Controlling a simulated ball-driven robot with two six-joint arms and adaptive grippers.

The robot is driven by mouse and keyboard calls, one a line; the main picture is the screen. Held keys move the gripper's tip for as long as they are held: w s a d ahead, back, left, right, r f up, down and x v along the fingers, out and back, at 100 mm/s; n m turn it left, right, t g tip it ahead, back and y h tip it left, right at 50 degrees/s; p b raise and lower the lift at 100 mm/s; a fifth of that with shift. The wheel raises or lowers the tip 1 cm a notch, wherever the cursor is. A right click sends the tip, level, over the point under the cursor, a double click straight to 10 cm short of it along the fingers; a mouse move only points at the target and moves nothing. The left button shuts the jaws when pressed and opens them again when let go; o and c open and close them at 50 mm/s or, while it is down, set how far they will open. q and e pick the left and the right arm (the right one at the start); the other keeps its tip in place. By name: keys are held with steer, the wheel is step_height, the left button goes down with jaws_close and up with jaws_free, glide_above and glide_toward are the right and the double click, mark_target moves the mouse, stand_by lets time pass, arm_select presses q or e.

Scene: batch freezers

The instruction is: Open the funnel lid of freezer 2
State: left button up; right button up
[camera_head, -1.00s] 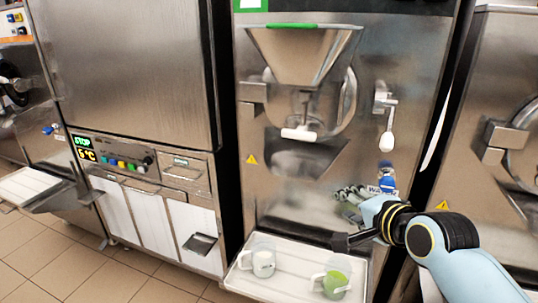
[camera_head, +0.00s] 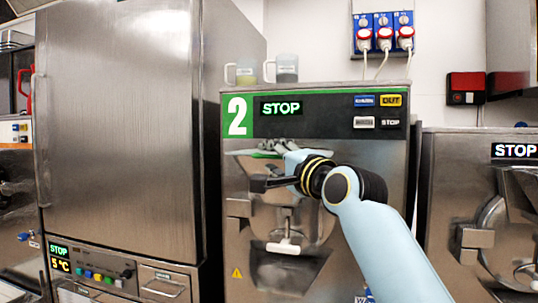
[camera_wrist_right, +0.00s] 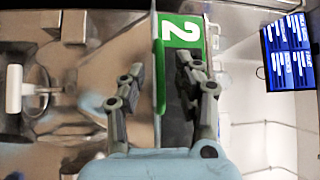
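Freezer 2 (camera_head: 290,102) stands in the middle of the head view, with a green number plate and a STOP display. Its steel funnel has a flat lid with a green edge (camera_head: 262,154), just below the control panel; the lid looks shut. My right gripper (camera_head: 270,147) is in front of the funnel's top at the lid's height and hides part of the funnel. In the right wrist view the gripper (camera_wrist_right: 160,66) is open, with a green strip (camera_wrist_right: 160,82) showing between its fingers. I cannot tell whether it touches the lid. My left gripper is not in view.
Two mugs (camera_head: 246,73) stand on top of the freezer. A tall steel cabinet (camera_head: 120,130) is at left and another freezer (camera_head: 480,220) at right. The white dispenser handle (camera_head: 284,248) is below the funnel. Wall sockets (camera_head: 384,34) are behind.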

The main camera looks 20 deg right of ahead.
steer(key=shift+x, duration=0.9)
jaws_close()
steer(key=shift+f, duration=0.1)
